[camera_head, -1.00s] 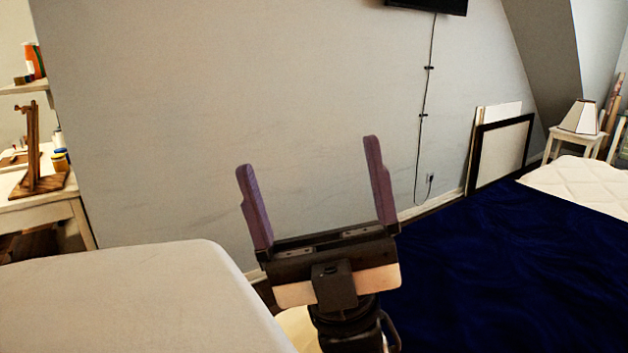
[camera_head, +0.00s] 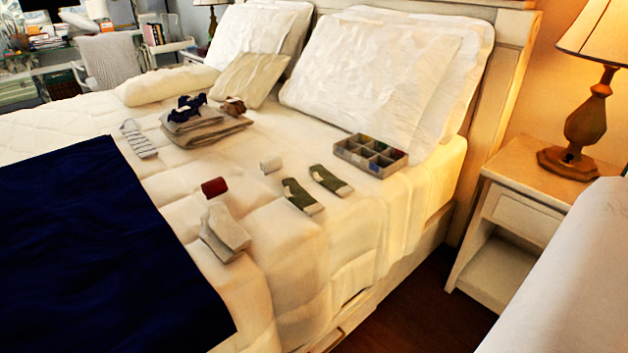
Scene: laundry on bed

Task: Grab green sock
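Two green socks with pale ends lie flat and apart on the white bed, near its right edge. One green sock (camera_head: 300,197) is nearer to me; the other green sock (camera_head: 329,180) lies just behind it to the right. Both are in plain view.
A compartment box (camera_head: 371,155) stands behind the socks, below the pillows (camera_head: 380,75). A small white roll (camera_head: 271,164), a dark red roll (camera_head: 214,187), pale folded cloth (camera_head: 225,232) and a striped sock (camera_head: 139,139) lie around. A nightstand (camera_head: 533,178) with a lamp stands right.

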